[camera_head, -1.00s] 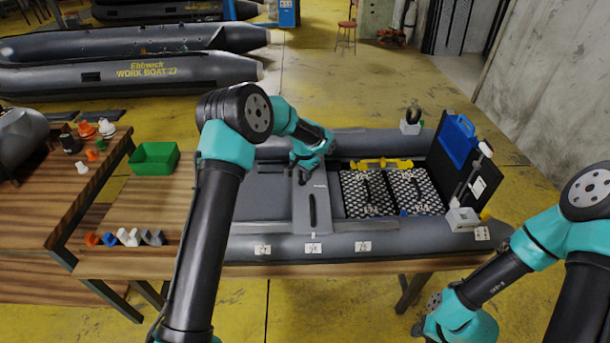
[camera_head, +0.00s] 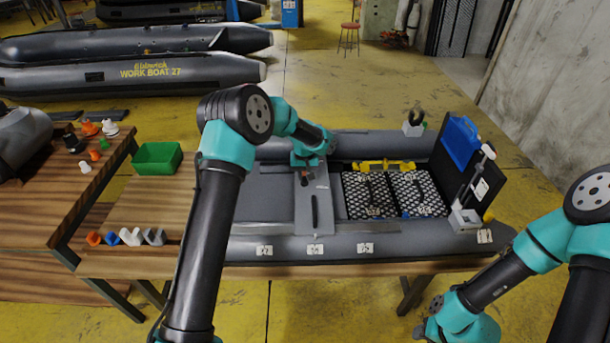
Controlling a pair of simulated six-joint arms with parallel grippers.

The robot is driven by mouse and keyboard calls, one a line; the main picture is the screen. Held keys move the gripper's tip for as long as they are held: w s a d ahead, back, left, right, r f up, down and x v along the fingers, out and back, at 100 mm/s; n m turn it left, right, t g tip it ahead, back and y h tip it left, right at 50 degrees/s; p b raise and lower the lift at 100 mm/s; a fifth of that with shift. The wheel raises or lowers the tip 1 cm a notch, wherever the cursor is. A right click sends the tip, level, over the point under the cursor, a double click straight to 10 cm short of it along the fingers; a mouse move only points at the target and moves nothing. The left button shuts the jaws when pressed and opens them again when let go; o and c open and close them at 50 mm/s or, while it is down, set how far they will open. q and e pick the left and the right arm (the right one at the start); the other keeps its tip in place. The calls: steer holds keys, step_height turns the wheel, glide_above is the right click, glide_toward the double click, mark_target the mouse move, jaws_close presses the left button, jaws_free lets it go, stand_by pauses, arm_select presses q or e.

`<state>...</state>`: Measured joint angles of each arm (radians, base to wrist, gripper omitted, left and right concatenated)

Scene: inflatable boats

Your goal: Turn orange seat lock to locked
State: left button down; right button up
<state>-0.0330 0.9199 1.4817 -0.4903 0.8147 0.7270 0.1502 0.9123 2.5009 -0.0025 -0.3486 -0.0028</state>
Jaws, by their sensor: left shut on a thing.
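The grey inflatable boat (camera_head: 390,245) lies on the wooden bench, with a grey seat board (camera_head: 323,222) across its middle. My left gripper (camera_head: 304,181) points down at the far part of this board. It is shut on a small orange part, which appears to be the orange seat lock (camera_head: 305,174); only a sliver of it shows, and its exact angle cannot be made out. My left arm crosses in front of the boat's left part.
A green bin (camera_head: 157,158) and several coloured caps (camera_head: 131,237) sit on the bench's left. Black patterned floor panels (camera_head: 418,193), a yellow piece (camera_head: 383,165) and a dark upright board with a blue case (camera_head: 461,143) fill the boat's right part.

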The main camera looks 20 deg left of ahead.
mark_target(304, 175)
stand_by(0.5)
arm_select(q)
steer(key=c, duration=1)
jaws_free()
steer(key=shift+c, duration=0.2)
steer(key=shift+r, duration=0.1)
step_height(304, 175, up, 17)
steer(key=shift+r, duration=0.15)
